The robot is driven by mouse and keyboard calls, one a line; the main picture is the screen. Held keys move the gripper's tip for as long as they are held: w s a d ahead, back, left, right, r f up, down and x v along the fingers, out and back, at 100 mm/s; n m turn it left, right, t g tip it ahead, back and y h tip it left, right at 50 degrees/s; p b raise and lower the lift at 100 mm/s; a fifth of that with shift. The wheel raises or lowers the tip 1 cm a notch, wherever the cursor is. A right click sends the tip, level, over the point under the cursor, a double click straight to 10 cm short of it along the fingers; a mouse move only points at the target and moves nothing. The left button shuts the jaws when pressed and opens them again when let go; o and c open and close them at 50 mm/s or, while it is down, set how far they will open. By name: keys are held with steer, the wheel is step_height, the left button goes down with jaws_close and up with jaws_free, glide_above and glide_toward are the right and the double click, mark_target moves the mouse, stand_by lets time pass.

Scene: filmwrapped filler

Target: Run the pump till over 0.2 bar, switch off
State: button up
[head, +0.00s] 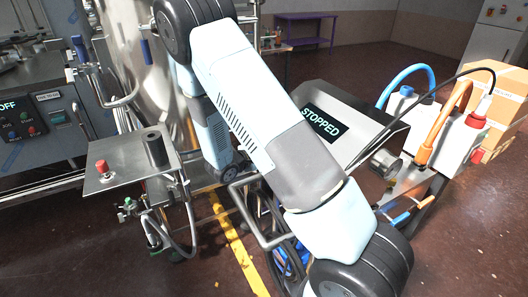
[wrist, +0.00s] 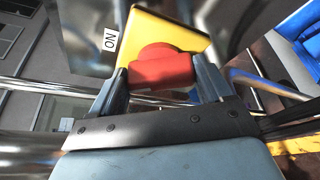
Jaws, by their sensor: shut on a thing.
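A red switch knob (wrist: 158,52) on a yellow plate (wrist: 183,33) shows in the wrist view. My gripper (wrist: 160,73) is shut on the knob, one finger on each side. A label beside the plate (wrist: 111,43) reads "ON", seen upside down. In the head view, the screen (head: 320,125) on a steel cabinet (head: 366,127) reads "STOPPED". My arm hides the gripper and the knob in the head view. No pressure reading in bar is legible.
A steel stand with a red button (head: 102,166) is at the left. A control panel (head: 38,122) behind it shows "OFF". White units with blue and orange hoses (head: 440,128) and cartons (head: 497,112) are at the right. Dark floor is open at the far right.

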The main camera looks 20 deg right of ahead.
steer(key=m, duration=0.1)
steer(key=m+t+h, duration=0.1)
steer(key=m, duration=0.1)
steer(key=f+m, duration=0.1)
steer(key=shift+s+d+m+t, duration=0.15)
steer(key=shift+s+m+t, duration=0.2)
steer(key=shift+m+t, duration=0.05)
stand_by(0.5)
steer(key=o, duration=1)
steer(key=shift+w+r, duration=0.1)
steer(key=shift+h, duration=0.3)
steer(key=v, duration=1.4)
steer(key=shift+d, duration=0.1)
